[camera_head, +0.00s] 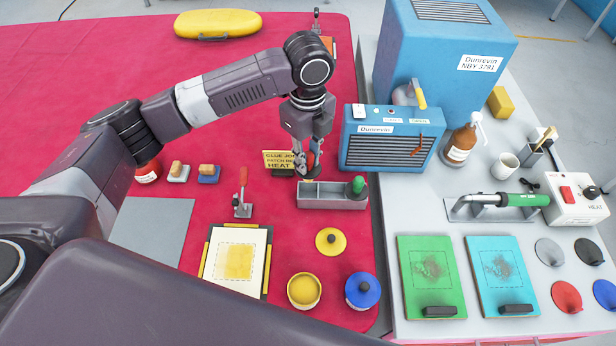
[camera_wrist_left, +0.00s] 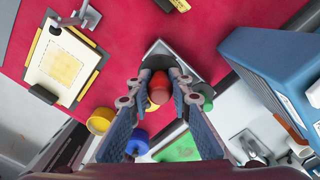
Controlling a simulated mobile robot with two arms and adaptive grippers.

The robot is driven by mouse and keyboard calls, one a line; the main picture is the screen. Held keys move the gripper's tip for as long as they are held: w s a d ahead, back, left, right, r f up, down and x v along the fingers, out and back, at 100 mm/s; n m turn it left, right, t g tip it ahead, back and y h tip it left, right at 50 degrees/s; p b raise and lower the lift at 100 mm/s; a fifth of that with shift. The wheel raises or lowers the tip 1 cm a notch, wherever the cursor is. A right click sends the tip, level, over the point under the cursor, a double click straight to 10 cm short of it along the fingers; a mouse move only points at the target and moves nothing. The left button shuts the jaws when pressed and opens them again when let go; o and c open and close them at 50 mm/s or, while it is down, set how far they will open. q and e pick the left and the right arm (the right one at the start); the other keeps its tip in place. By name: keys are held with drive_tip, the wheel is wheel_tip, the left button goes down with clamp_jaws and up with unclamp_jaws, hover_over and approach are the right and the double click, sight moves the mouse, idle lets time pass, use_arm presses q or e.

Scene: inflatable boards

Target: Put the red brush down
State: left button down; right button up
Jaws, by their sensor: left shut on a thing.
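My left gripper (camera_head: 308,168) points down just behind a grey tray (camera_head: 325,203) on the red mat (camera_head: 215,120). It is shut on the red brush (camera_wrist_left: 158,84), whose rounded red end shows between the fingers in the left wrist view. In the head view the fingers mostly hide the brush, and I cannot tell whether its lower end touches anything. The tray has a green-handled brush (camera_head: 357,186) at its right end; its left part looks empty. My right gripper is not in view.
A yellow sign (camera_head: 277,160) stands close left of the gripper, and a blue heater (camera_head: 385,150) to the right. A red-handled clamp (camera_head: 243,195), a framed yellow patch (camera_head: 237,262) and yellow and blue pots (camera_head: 304,290) are nearer.

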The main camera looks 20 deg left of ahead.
sight(308, 181)
use_arm(q)
wheel_tip(308, 181, down, 4)
wheel_tip(308, 181, down, 4)
drive_tip(key=shift+f+p, duration=0.25)
drive_tip(key=shift+p, duration=0.4)
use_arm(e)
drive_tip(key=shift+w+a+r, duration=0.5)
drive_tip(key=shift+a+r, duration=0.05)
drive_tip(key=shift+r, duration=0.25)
use_arm(q)
drive_tip(key=shift+f, duration=0.4)
drive_tip(key=c, duration=1.7)
unclamp_jaws()
drive_tip(key=shift+c, duration=0.2)
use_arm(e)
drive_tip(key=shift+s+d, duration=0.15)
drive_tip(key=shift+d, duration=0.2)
